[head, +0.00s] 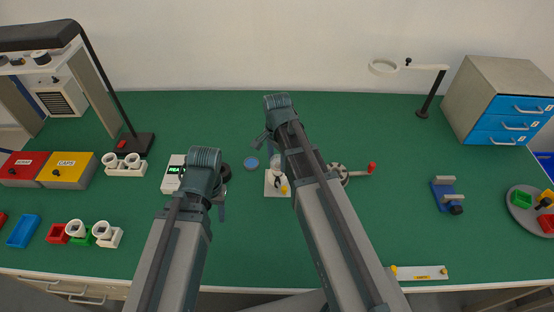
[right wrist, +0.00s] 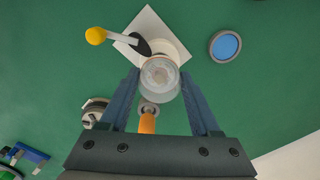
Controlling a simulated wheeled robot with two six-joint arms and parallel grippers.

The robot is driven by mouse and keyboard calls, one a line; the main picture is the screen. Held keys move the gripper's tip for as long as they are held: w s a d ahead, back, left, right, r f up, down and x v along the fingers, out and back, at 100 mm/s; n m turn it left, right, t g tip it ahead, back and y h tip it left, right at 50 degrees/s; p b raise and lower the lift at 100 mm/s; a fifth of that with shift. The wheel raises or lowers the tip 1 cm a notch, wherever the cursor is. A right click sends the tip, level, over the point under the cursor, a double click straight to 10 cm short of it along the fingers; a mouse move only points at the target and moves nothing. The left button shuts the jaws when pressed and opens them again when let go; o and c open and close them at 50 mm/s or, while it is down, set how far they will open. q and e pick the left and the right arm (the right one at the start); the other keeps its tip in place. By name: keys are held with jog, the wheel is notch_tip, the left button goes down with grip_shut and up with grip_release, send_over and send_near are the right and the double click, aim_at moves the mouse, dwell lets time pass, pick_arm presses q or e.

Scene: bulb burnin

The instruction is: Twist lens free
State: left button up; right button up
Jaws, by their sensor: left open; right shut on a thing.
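The clear round lens (right wrist: 160,78) is between the fingertips of my right gripper (right wrist: 161,84), and the fingers touch its sides. It sits over a white fixture (right wrist: 173,50) on a white square plate (right wrist: 141,22) with a yellow-knobbed lever (right wrist: 96,36). The plate also shows in the head view (head: 271,192), where my right gripper (head: 277,157) is above it and hides part of it. I cannot tell whether the lens is still seated. My left gripper (head: 220,193) is open, left of the plate, near a white meter with a green display (head: 172,172).
A blue disc in a grey ring (head: 251,163) lies just left of the fixture. A crank with a red knob (head: 372,168) stands to its right. Red and yellow bins (head: 66,170) and white cup holders (head: 125,164) are at left. The right middle of the green table is mostly clear.

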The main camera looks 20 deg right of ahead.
aim_at(276, 160)
jog(key=o, duration=1.4)
jog(key=shift+r, duration=0.15)
notch_tip(276, 160, up, 14)
jog(key=p, duration=1.4)
jog(key=shift+f, duration=0.2)
jog(key=s+a+f+n+b, duration=0.1)
jog(key=s+a+n, duration=0.2)
jog(key=s+n, duration=0.1)
jog(key=s+a+f+n+b, duration=0.2)
jog(key=s+a+n, duration=0.2)
jog(key=n, duration=0.3)
jog(key=s+a+f+n+h+b, duration=0.1)
jog(key=s+a+n+b, duration=0.1)
jog(key=s+n, duration=0.3)
jog(key=shift+s+a+f+n, duration=0.35)
jog(key=shift+s+a+n, duration=0.05)
jog(key=shift+s+a, duration=0.3)
